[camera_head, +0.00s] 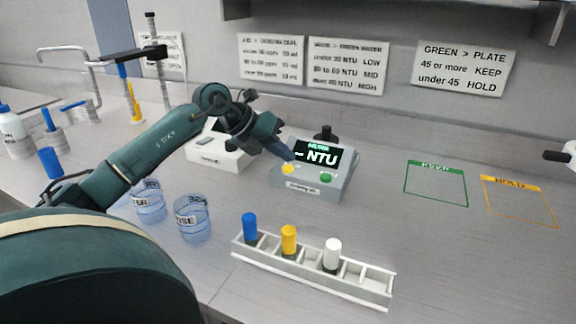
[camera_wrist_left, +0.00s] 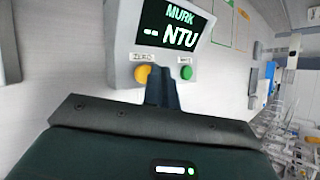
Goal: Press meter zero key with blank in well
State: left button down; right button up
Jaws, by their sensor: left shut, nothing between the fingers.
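The grey meter (camera_head: 310,190) stands at mid-counter, its dark screen reading "MURK" and "-- NTU". Its yellow key (camera_head: 288,169), labelled ZERO in the left wrist view (camera_wrist_left: 142,74), is at the left of the front panel. A green key (camera_head: 326,178) is to its right. My left gripper (camera_head: 290,158) is shut and empty, its tips at the yellow key, overlapping its right side in the left wrist view (camera_wrist_left: 160,74). I cannot tell whether they touch it. A black knob-like top (camera_head: 325,134) shows behind the screen; the well's contents are hidden.
A white rack (camera_head: 310,273) in front holds vials with blue, yellow and white caps. Two clear beakers (camera_head: 193,220) stand to its left. A white device (camera_head: 215,153) is left of the meter. Green KEEP (camera_head: 436,184) and yellow HOLD (camera_head: 519,202) outlines at right are empty.

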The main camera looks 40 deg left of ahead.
aim_at(283, 168)
pick_arm(q)
jog(key=shift+r+p, duration=1.95)
jog(key=shift+r, duration=0.65)
dwell(0.5)
